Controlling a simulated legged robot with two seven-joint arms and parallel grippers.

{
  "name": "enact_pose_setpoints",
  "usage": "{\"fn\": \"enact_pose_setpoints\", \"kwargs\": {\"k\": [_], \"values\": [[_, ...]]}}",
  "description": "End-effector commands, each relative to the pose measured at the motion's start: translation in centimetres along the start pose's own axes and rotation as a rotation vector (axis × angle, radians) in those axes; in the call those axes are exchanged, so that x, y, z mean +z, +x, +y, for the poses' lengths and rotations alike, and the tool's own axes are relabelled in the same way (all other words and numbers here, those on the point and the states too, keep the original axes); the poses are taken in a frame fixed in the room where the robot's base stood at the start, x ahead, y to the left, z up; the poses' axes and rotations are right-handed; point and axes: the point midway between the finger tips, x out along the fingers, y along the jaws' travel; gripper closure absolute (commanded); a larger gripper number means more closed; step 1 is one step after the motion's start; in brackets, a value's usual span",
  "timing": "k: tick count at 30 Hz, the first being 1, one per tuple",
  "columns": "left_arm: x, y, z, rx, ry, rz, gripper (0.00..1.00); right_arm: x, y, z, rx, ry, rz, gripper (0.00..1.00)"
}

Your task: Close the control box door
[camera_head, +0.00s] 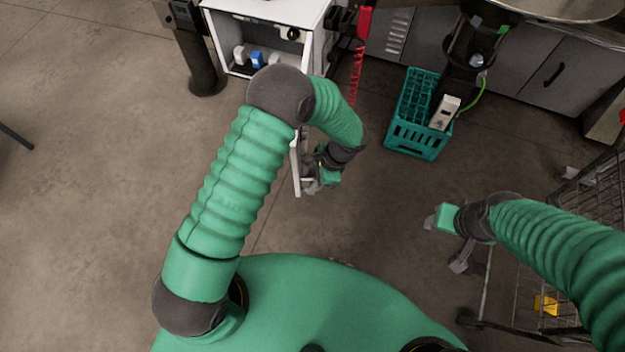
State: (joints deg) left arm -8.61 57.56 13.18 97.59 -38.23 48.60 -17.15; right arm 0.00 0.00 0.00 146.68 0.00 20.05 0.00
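The white control box (265,12) stands at the top of the view with its front open. Small white and blue parts show inside it. A thin white panel, seen nearly edge-on, looks like its door (296,168); it stands out from the box towards me. My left arm hides where the panel meets the box. My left gripper (312,184) is just right of the panel, at its near end. I cannot tell whether it touches the panel or how far its fingers are apart. My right gripper (446,240) hangs over bare floor, away from the box; its finger opening is unclear.
A teal crate (415,145) stands on the floor right of the box. A coiled red cable (356,75) hangs beside the box. Grey cabinets (540,75) line the back right. A wire cart (510,285) is at the right.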

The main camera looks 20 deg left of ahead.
Motion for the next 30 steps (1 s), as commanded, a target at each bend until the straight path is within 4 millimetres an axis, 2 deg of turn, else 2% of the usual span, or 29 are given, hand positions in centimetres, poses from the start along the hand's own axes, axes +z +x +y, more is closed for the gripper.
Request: {"fn": "enact_pose_setpoints", "kwargs": {"k": [3,10,30], "values": [[0.01,-0.03,0.00,0.000,0.000,0.000,0.69,0.00,0.00,0.00,0.000,0.000,0.000,0.46],[0.01,-0.07,0.01,0.000,0.000,0.000,0.99,0.00,0.00,0.00,0.000,0.000,0.000,0.46],[0.01,-0.08,-0.01,0.000,0.000,0.000,1.00,0.00,0.00,0.00,0.000,0.000,0.000,0.46]]}}
